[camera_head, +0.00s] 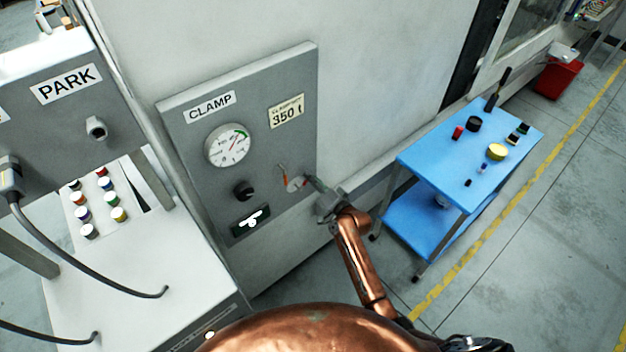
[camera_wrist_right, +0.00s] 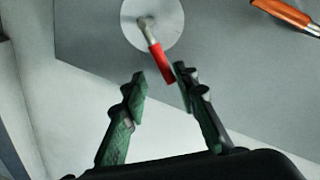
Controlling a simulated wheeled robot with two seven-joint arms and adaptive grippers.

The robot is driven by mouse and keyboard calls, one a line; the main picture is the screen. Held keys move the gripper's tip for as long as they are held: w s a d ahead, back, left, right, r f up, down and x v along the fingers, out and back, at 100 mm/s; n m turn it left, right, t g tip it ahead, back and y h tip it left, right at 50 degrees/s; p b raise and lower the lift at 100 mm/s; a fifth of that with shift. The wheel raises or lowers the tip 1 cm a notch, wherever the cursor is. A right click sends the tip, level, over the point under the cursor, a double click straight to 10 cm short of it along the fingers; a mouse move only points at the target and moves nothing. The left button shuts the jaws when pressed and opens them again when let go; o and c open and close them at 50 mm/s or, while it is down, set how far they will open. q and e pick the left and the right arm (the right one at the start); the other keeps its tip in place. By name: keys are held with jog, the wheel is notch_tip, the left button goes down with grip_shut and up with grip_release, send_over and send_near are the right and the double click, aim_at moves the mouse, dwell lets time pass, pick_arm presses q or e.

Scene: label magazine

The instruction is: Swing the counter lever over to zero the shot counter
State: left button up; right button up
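The counter lever (camera_wrist_right: 156,58) has a red grip and a metal hub on a pale round disc (camera_wrist_right: 172,14). In the wrist view its red end points down and right, toward the gap between my right fingertips (camera_wrist_right: 161,77). The fingers are open, one on each side of the lever's end; I cannot tell whether either touches it. In the head view the disc (camera_head: 294,185) is on the grey CLAMP panel (camera_head: 190,150), and my right gripper (camera_head: 314,188) is just right of it, partly hiding the lever. My left gripper is not in view.
The panel carries a gauge (camera_head: 228,146), a black knob (camera_head: 244,190) and a dark window (camera_head: 250,221). A blue cart (camera_head: 420,162) stands right, with floor around it.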

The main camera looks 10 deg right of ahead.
jog(key=v, duration=1.2)
dwell(0.4)
